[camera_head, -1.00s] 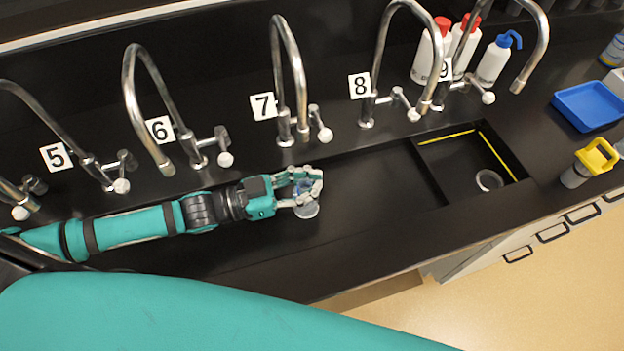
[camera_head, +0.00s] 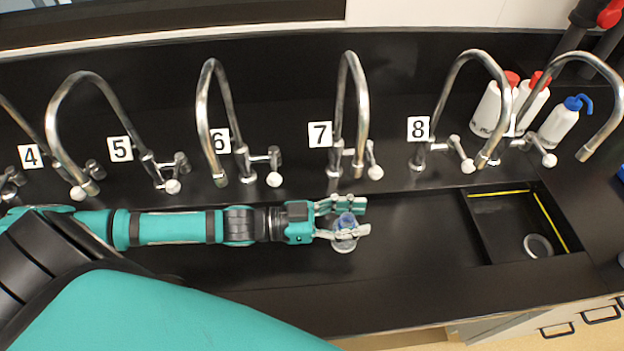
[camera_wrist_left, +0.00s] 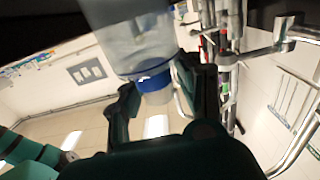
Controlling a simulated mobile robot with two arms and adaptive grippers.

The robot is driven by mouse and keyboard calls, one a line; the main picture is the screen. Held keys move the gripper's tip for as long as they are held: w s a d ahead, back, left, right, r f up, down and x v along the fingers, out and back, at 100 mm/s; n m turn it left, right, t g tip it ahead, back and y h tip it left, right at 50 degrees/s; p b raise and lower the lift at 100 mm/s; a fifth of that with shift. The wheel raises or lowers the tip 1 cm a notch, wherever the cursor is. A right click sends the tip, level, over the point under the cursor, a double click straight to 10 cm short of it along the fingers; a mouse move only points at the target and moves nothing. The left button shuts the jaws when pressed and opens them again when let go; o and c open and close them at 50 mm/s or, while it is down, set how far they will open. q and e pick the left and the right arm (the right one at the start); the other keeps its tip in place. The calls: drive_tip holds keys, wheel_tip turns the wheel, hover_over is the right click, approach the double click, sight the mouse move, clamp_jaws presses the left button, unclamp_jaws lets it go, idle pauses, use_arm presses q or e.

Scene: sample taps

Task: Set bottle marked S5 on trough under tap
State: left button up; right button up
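A small clear bottle with a blue cap (camera_head: 346,220) is between the fingers of my left gripper (camera_head: 348,216), over the black trough (camera_head: 415,235) in front of tap 7 (camera_head: 350,110). The left wrist view shows the clear bottle body (camera_wrist_left: 130,35) and blue cap, with the left gripper's fingers (camera_wrist_left: 160,90) close against both sides of the neck. The gripper looks shut on it. No S5 marking is readable, and I cannot tell whether the bottle's base touches the trough. My right gripper is not in view.
Taps 5 (camera_head: 110,110), 6 (camera_head: 205,120) and 8 (camera_head: 450,90) stand along the back. White bottles (camera_head: 495,105) are at the right rear. A sunken basin (camera_head: 500,215) with a ring drain lies right of the bottle. The trough between them is clear.

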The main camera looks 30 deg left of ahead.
use_arm(q)
drive_tip(key=v, duration=1)
drive_tip(key=shift+s+a+f, duration=0.1)
drive_tip(key=shift+f, duration=0.05)
drive_tip(key=shift+v, duration=0.8)
